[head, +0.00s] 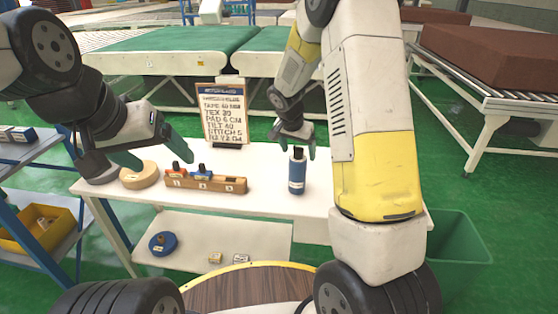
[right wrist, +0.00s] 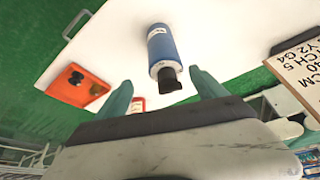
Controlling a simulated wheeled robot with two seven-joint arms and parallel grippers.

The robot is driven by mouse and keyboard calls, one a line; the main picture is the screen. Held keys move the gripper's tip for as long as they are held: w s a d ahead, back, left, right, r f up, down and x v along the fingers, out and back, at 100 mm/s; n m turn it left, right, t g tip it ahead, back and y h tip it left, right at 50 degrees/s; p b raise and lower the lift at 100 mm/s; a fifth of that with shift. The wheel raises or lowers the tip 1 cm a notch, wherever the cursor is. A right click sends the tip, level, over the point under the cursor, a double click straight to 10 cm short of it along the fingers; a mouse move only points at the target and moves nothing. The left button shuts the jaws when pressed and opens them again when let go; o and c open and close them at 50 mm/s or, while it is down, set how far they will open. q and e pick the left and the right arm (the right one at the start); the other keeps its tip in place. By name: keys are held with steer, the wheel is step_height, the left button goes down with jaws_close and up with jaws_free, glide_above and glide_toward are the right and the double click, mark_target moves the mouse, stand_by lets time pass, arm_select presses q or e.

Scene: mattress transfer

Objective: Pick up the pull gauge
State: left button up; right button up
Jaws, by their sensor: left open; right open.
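A blue cylinder with a black top (head: 297,174) stands upright on the white table (head: 270,205); it also shows in the right wrist view (right wrist: 161,45). An orange block with dark round parts (right wrist: 78,88) lies on the table in the right wrist view. I cannot tell for sure which of these is the pull gauge. My right gripper (head: 295,137) is open and empty, with its fingers to either side of the cylinder's black top in the picture. My left gripper (head: 155,153) is open and empty above the table's left part, near a round tan disc (head: 139,175).
A wooden rack with numbered slots (head: 215,183) holds small items left of the cylinder. A text board (head: 222,115) stands behind. A blue shelf with a yellow bin (head: 38,230) is at left, a green bin (head: 460,240) at right.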

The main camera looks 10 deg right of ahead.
mark_target(297, 158)
steer(key=shift+w+a+f, duration=0.1)
steer(key=shift+w+f, duration=0.15)
steer(key=shift+f, duration=0.15)
steer(key=x, duration=0.7)
steer(key=shift+w+a+f, duration=0.15)
steer(key=shift+a+f, duration=0.1)
steer(key=shift+f, duration=0.05)
steer(key=shift+r, duration=0.1)
jaws_close()
